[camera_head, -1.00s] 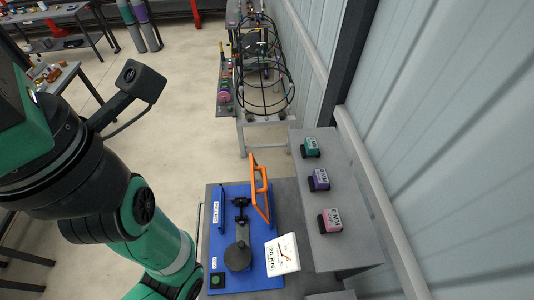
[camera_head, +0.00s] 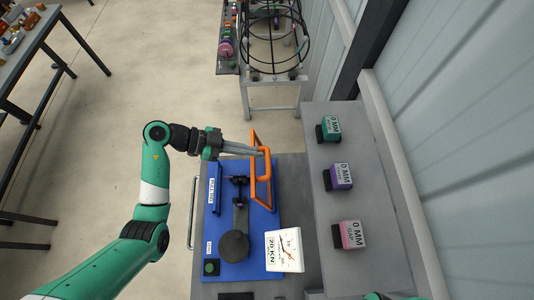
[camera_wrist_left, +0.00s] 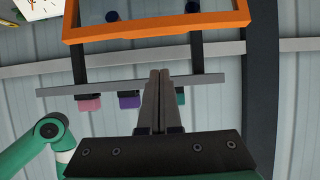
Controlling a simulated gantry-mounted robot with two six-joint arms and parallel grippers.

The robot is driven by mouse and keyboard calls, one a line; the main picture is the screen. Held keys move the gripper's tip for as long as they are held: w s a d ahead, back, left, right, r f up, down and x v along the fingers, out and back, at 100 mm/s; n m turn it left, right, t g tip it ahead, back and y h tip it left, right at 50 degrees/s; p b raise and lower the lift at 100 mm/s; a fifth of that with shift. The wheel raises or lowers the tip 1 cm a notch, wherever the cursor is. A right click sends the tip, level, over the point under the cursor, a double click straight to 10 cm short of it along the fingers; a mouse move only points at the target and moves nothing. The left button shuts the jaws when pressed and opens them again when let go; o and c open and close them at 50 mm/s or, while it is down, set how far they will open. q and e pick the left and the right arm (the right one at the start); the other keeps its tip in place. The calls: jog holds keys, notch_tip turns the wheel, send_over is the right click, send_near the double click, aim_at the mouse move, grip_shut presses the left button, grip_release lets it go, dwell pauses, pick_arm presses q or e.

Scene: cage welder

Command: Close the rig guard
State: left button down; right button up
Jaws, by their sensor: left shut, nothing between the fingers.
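The rig (camera_head: 264,216) is a blue plate on a grey bench, with a dark clamp and a round grey disc on it. Its guard, an orange frame with a handle bar (camera_head: 265,180), stands raised along the plate's far right side. My left gripper (camera_head: 261,152) comes in from the left with its fingers shut and empty, tips at the guard's far end. Contact cannot be told. In the left wrist view the shut fingers (camera_wrist_left: 159,74) point toward the orange guard frame (camera_wrist_left: 150,28), with tips just short of its near bar. My right gripper is not in view.
A white dial gauge card (camera_head: 284,251) is at the plate's near right corner. A grey shelf (camera_head: 320,180) to the right holds green (camera_head: 328,129), purple (camera_head: 338,177) and pink (camera_head: 349,235) blocks. A wire cage (camera_head: 273,38) stands beyond. Open floor lies left.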

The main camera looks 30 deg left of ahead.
aim_at(266, 160)
pick_arm(q)
jog(key=x, duration=0.2)
jog(key=f+x, duration=0.1)
jog(key=x, duration=0.2)
jog(key=b+x, duration=0.1)
jog(key=x, duration=0.2)
jog(key=shift+s+a+f, duration=0.1)
jog(key=shift+a+f, duration=0.3)
jog(key=shift+s+a+f, duration=0.25)
jog(key=shift+s+a, duration=0.1)
jog(key=shift+a, duration=0.05)
jog(key=shift+a, duration=0.15)
